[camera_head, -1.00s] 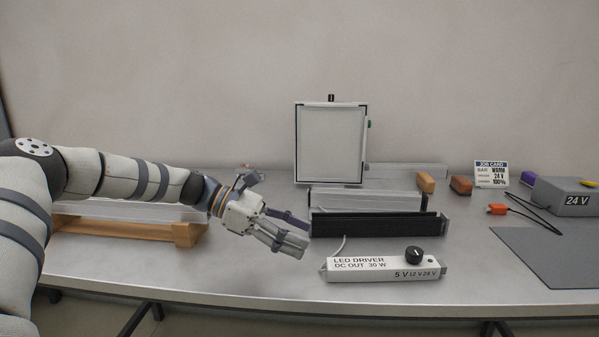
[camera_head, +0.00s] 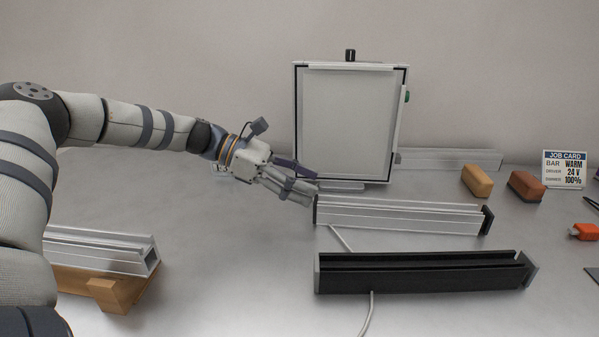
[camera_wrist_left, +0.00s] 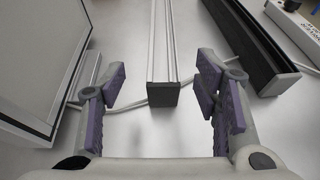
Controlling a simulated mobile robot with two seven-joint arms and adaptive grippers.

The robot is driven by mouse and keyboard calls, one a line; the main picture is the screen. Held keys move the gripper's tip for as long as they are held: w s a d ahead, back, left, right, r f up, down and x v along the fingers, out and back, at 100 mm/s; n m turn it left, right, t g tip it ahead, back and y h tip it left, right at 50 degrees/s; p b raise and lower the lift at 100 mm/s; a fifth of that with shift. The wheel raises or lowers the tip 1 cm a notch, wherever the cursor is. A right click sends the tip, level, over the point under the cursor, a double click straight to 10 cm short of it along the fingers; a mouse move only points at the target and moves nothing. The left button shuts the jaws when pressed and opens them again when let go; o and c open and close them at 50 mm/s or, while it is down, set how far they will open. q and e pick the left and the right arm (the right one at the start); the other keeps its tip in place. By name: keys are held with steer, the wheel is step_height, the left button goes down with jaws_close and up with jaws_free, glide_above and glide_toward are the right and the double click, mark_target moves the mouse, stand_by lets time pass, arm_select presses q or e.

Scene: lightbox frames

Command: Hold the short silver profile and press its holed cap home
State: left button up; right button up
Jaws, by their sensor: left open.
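The short silver profile (camera_head: 400,213) lies on the bench, behind and parallel to a black profile. It has a dark cap (camera_head: 487,220) at its right end. A dark cap (camera_wrist_left: 163,95) closes the end nearest my left gripper in the left wrist view; I cannot make out a hole in either cap. My left gripper (camera_head: 313,190) is open and empty at the profile's left end. In the left wrist view its purple-padded fingers stand either side of the near cap, apart from it. My right gripper is not in view.
The black profile (camera_head: 420,275) lies in front. A framed white panel (camera_head: 348,125) stands behind. Another silver profile (camera_head: 95,250) rests on a wooden support (camera_head: 115,292) at left. Two blocks, orange (camera_head: 477,181) and brown (camera_head: 526,187), and the job card (camera_head: 564,170) are right. A pale cable (camera_head: 369,312) runs forward.

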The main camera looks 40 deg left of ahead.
mark_target(346, 201)
arm_select(q)
steer(key=x, duration=0.3)
steer(key=b+x, duration=0.1)
steer(key=x, duration=0.3)
steer(key=b+x, duration=0.1)
steer(key=x, duration=0.2)
steer(key=shift+d+f, duration=0.3)
steer(key=shift+f, duration=0.15)
steer(key=shift+w+d+b, duration=0.1)
steer(key=shift+d+b, duration=0.15)
steer(key=shift+b, duration=0.05)
steer(key=shift+r, duration=0.1)
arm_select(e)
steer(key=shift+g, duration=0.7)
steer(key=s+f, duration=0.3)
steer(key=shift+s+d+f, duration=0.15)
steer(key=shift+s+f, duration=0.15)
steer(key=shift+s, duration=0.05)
arm_select(q)
steer(key=shift+c, duration=1.4)
jaws_close()
